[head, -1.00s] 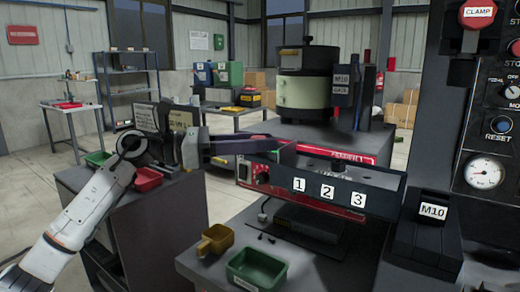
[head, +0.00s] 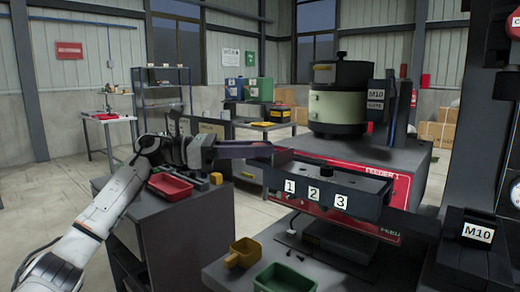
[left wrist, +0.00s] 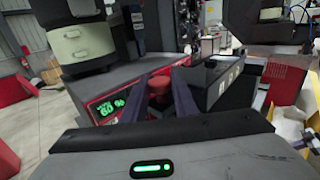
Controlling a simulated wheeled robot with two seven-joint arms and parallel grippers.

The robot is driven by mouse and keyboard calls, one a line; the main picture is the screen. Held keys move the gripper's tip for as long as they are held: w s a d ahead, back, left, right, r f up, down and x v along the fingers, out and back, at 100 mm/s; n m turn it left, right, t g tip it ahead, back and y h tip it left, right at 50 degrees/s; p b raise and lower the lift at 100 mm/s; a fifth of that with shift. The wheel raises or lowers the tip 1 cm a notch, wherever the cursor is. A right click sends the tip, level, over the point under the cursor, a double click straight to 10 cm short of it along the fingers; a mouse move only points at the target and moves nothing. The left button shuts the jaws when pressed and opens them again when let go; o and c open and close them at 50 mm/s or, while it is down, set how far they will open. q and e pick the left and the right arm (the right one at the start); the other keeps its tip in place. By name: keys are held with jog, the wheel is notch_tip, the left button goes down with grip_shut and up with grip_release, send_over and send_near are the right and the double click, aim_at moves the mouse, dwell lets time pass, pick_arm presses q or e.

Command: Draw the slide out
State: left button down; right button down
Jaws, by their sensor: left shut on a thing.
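The slide (head: 318,186) is a dark bar with white tags 1, 2 and 3 on its front, sticking out across the red feeder (head: 400,188). My left gripper (head: 268,150) reaches in from the left and is shut at the slide's left end. In the left wrist view the slide (left wrist: 222,75) runs away just right of the fingers. A round red knob (left wrist: 158,86) shows between the fingers (left wrist: 158,95); I cannot tell whether it belongs to the slide or the feeder panel. The grip contact is partly hidden. My right gripper is out of view.
The bowl unit (head: 338,108) stands on the feeder. A green tray (head: 283,278) and a yellow scoop-like bin (head: 243,252) sit on the bench below the slide. A cart with a red tray (head: 170,185) stands under my left arm. A dark M10 block (head: 475,240) is at right.

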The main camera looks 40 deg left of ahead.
pick_arm(q)
jog(key=c, duration=1.4)
grip_release()
jog(key=shift+a, duration=0.35)
jog(key=shift+d, duration=0.1)
jog(key=b+v, duration=0.3)
jog(key=v, duration=0.7)
jog(key=shift+s, duration=0.15)
jog(key=shift+r, duration=0.1)
